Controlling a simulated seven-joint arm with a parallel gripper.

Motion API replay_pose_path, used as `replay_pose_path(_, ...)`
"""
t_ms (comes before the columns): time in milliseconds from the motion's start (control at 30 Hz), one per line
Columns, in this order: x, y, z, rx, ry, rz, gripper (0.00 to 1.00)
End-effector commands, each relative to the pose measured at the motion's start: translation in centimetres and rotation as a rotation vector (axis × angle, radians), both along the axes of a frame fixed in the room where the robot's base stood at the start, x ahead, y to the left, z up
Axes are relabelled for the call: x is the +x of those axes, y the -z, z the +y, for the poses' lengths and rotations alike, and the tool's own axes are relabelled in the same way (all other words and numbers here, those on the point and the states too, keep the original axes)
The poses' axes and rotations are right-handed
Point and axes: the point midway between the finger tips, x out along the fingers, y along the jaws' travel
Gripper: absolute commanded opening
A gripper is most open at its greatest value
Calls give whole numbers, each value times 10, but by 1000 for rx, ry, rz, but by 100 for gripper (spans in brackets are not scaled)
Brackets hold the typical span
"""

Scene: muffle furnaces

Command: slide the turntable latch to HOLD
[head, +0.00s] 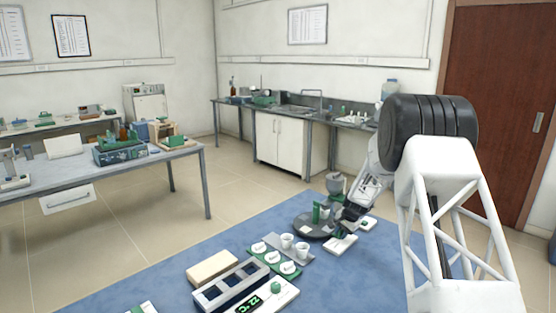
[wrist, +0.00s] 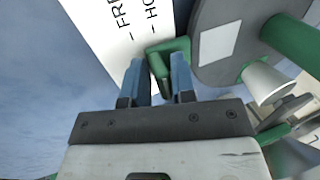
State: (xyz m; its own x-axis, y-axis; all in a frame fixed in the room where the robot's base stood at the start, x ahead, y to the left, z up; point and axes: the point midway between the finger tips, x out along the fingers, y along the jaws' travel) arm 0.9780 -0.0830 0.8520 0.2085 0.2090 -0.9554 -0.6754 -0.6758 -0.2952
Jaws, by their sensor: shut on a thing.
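The turntable is a dark grey disc (head: 309,226) on the blue mat in the head view, with a green post (head: 316,213) on it; its grey edge shows at upper right in the wrist view (wrist: 228,70). The green latch (wrist: 168,49) shows in the wrist view, beside a white plate (wrist: 108,38) with cut-off marks reading "FRE" and "HO". The latch lies nearer the "HO" mark; whether it lines up exactly I cannot tell. My gripper (wrist: 158,70) is shut on the latch, a blue finger at each side. In the head view my gripper (head: 341,230) hides the latch.
A grey tray with white cups (head: 302,249) and a green rack with white-topped pieces (head: 273,257) stand left of the turntable. A long box (head: 212,268) and a display unit (head: 268,298) lie nearer. The mat's left side is mostly clear.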

Motion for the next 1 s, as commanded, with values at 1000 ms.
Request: replay_pose_path(1000, 5, -24, 5, 0, 0, -1, 28)
